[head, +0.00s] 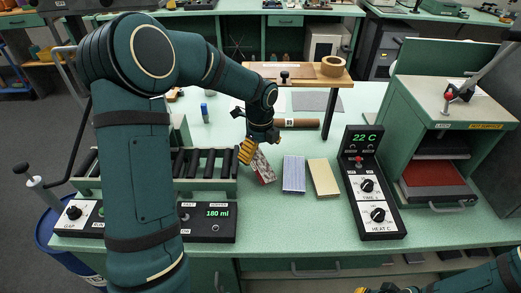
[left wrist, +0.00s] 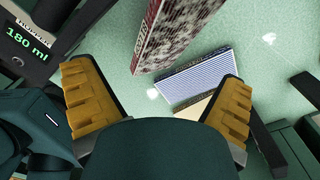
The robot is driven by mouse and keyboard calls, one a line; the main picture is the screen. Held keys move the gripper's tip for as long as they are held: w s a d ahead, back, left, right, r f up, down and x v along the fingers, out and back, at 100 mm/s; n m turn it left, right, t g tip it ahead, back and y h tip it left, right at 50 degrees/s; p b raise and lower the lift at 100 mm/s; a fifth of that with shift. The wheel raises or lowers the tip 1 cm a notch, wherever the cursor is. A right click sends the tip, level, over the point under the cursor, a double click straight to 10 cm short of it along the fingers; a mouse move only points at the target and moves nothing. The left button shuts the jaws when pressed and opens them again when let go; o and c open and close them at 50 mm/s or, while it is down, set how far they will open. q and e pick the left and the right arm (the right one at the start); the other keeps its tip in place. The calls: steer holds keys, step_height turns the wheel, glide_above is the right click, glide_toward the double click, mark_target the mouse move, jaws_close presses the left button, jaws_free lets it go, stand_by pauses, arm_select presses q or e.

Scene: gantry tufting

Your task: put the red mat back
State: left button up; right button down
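The red mat (head: 264,167) is a small speckled grey and dark red slab with a red edge, just below my left gripper (head: 246,151) in the head view. It looks tilted, and I cannot tell how it rests on the table. In the left wrist view the red mat (left wrist: 168,32) shows at the top, ahead of the yellow fingers, which are wide apart with nothing clasped between them. My right gripper (head: 376,290) only shows at the bottom edge, mostly cut off.
A blue striped mat (head: 293,174) and a cream mat (head: 323,178) lie to the right. Beyond are a control box (head: 371,190) and a press (head: 440,125) with a red plate inside. A roller unit (head: 205,163) stands left. A raised wooden shelf (head: 310,74) is behind.

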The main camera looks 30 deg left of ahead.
mark_target(260, 164)
arm_select(q)
step_height(260, 164, up, 13)
steer(key=p, duration=0.2)
stand_by(0.5)
steer(key=shift+f, duration=0.1)
